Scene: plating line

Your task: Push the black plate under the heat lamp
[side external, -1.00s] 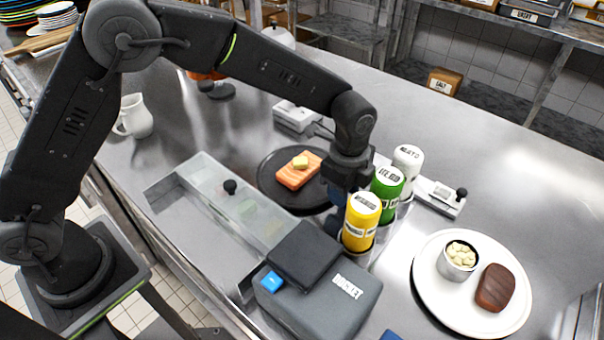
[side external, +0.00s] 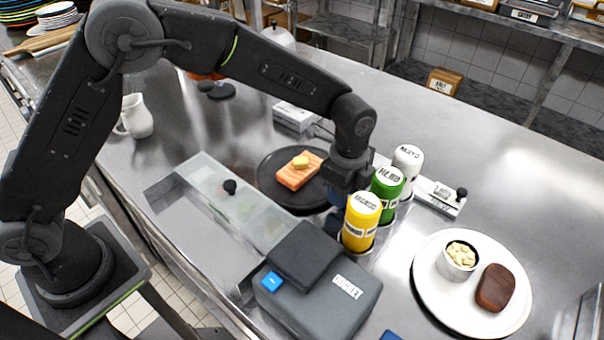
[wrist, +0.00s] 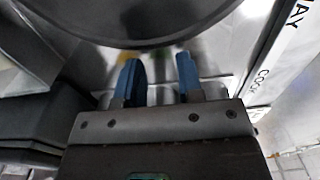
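The black plate (side external: 267,177) lies on the steel counter with an orange salmon piece (side external: 297,176) and a yellow pat (side external: 300,162) on it. My gripper (side external: 335,197) points down low at the plate's right edge, beside the bottles. In the wrist view my two blue fingers (wrist: 160,70) stand apart with nothing held between them. The plate's dark rim (wrist: 140,28) lies just beyond the fingertips; I cannot tell whether they touch. An orange object (side external: 205,75) behind my arm is mostly hidden; I cannot tell whether it is the heat lamp.
Yellow (side external: 361,218), green (side external: 388,185) and white (side external: 408,160) bottles stand close right of my gripper. A clear-lidded bin (side external: 205,235) and a grey box (side external: 335,300) are in front. A white plate (side external: 435,300) holds food at right. A white jug (side external: 134,118) stands left.

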